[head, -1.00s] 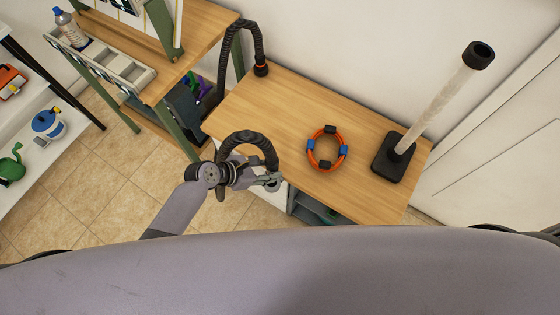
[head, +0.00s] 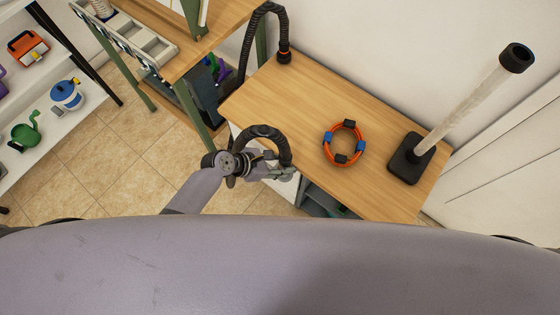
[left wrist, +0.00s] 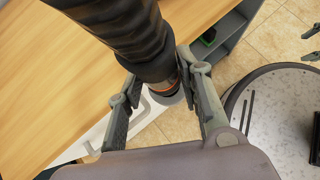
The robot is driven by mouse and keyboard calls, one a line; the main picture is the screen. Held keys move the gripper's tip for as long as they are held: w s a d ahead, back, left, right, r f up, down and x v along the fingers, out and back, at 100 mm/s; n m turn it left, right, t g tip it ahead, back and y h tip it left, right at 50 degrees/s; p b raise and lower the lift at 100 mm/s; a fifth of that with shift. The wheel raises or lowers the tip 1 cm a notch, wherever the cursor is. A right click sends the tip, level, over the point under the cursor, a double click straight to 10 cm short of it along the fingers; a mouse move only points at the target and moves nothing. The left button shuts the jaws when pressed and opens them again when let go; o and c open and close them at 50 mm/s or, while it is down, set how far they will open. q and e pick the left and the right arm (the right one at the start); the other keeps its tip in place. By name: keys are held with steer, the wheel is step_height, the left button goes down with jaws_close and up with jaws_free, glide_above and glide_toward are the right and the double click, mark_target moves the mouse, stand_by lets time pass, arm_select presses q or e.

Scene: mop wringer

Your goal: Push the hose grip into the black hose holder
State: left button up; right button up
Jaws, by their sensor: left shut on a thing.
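A black ribbed hose arcs down into my left gripper (head: 283,174) in the head view, at the table's front left edge. In the left wrist view my left gripper (left wrist: 158,74) is shut around the hose grip (left wrist: 166,92), the hose's end with an orange ring and a grey tip. The tip points down, partly hidden by the fingers. A stand with a black base (head: 410,158) and a pale tube carries a black, open-topped cup (head: 516,57) at the right. It may be the hose holder; I cannot tell. Two grey finger-like tips, possibly my right gripper's (left wrist: 313,45), are cut off at the left wrist view's right edge.
An orange ring with blue and black bands (head: 344,143) lies on the wooden table (head: 300,110) between the grip and the stand. Another section of black hose (head: 262,20) with an orange-ringed end stands at the back left. Shelves fill the left side.

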arm_select(q)
steer(key=shift+r, duration=0.1)
steer(key=shift+p, duration=0.8)
stand_by(0.3)
steer(key=shift+f+b, duration=1.1)
steer(key=shift+f, duration=0.75)
stand_by(1.0)
steer(key=o, duration=1.2)
steer(key=v, duration=1.2)
steer(key=shift+s+f, duration=0.1)
